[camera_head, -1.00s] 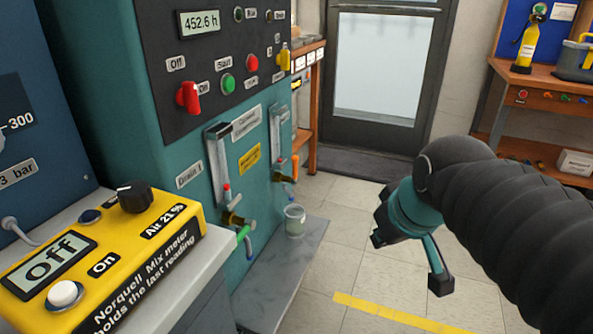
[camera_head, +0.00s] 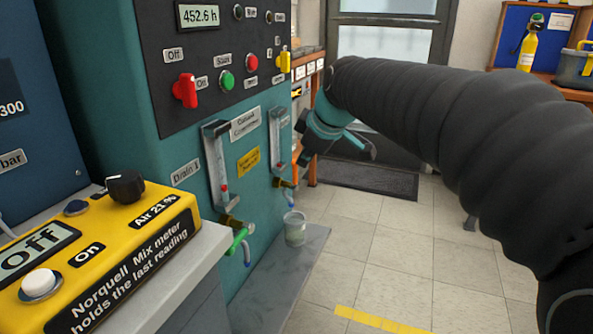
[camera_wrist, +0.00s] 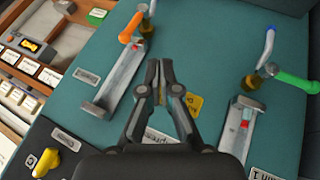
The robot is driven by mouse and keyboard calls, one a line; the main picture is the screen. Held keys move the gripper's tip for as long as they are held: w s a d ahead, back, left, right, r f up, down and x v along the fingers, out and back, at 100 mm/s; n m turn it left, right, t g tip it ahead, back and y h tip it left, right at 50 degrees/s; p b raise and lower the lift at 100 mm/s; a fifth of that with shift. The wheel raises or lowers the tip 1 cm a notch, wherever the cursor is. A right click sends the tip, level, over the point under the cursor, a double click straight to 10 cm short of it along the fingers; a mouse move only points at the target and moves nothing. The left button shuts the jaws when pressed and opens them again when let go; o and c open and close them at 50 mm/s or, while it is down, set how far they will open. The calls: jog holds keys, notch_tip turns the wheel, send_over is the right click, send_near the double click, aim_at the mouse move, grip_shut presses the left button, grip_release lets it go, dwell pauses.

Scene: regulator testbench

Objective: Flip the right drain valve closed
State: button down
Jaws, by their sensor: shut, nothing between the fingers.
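The right drain valve has an orange lever (camera_wrist: 132,27), seen in the wrist view at the top, beside the end of its clear tube unit (camera_wrist: 120,80). The lever lies roughly in line with that tube. In the head view its tube unit (camera_head: 279,140) is on the teal cabinet's right part, and I cannot make out the orange lever there. My gripper (camera_wrist: 159,68) is shut and empty, its tips apart from the lever, below and right of it in the wrist view. In the head view my gripper (camera_head: 302,140) is right of the tube unit.
The left drain has a green lever (camera_head: 238,239) lying across its tube; it also shows in the wrist view (camera_wrist: 297,83). A clear cup (camera_head: 295,229) stands on the grey ledge (camera_head: 282,275) below the valves. A yellow meter (camera_head: 150,235) is at lower left. Floor to the right is free.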

send_near(295, 174)
jog(key=x, duration=0.6)
jog(key=shift+s+a+f+b, duration=0.15)
jog(key=shift+a+f+b, duration=0.1)
jog(key=shift+a+b, duration=0.15)
jog(key=shift+r+p, duration=0.1)
jog(key=shift+p, duration=0.2)
